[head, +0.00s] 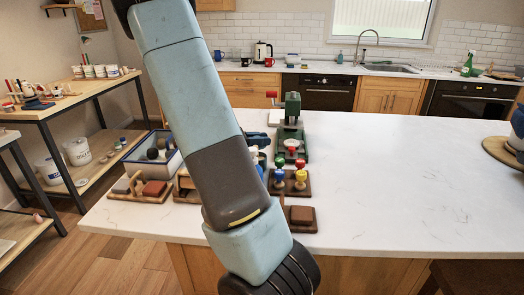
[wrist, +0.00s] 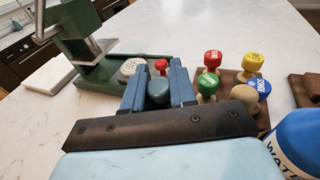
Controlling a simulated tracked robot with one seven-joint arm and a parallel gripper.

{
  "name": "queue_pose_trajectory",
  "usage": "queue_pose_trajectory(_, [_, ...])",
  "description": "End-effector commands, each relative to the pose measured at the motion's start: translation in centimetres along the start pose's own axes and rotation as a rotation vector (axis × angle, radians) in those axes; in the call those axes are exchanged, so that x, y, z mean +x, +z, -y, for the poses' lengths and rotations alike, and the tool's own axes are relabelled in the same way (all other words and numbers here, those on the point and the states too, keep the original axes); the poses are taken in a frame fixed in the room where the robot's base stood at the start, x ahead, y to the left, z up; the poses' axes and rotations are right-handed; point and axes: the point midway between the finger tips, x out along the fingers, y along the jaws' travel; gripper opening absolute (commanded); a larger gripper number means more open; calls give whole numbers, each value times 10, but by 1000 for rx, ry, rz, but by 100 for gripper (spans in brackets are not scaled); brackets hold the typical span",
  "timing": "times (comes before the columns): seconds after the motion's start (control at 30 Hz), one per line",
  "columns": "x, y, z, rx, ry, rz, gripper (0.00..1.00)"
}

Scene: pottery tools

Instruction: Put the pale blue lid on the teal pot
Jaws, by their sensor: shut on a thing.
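My gripper (wrist: 158,82) shows in the wrist view as two blue fingers. They are shut on a dark teal rounded thing (wrist: 158,94); only its top shows between them, so I cannot tell if it belongs to the lid or the pot. In the head view my arm covers most of the gripper area. I cannot make out a pale blue lid or a whole teal pot in either view.
A green press (head: 291,135) stands beyond the gripper. A rack of coloured stamps (head: 290,182) stands to the right. A blue bottle (wrist: 297,140) is close at right in the wrist view. A grey-blue tray (head: 165,165) stands left.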

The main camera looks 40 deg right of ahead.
Motion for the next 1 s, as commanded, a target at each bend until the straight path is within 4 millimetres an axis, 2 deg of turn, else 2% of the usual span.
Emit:
queue_pose_trajectory(0.17, [7,-6,0,0,-1,1,0])
queue_pose_trajectory(0.23, [13,-12,0,-2,-3,1,0])
queue_pose_trajectory(0.47, [14,-38,0,-1,-1,1,0])
queue_pose_trajectory(0.7, [14,-42,0,-2,0,-4,0])
queue_pose_trajectory(0.73, [14,-42,0,-3,1,-5,29])
queue_pose_trajectory(1.0, [13,-43,1,-5,1,-6,52])
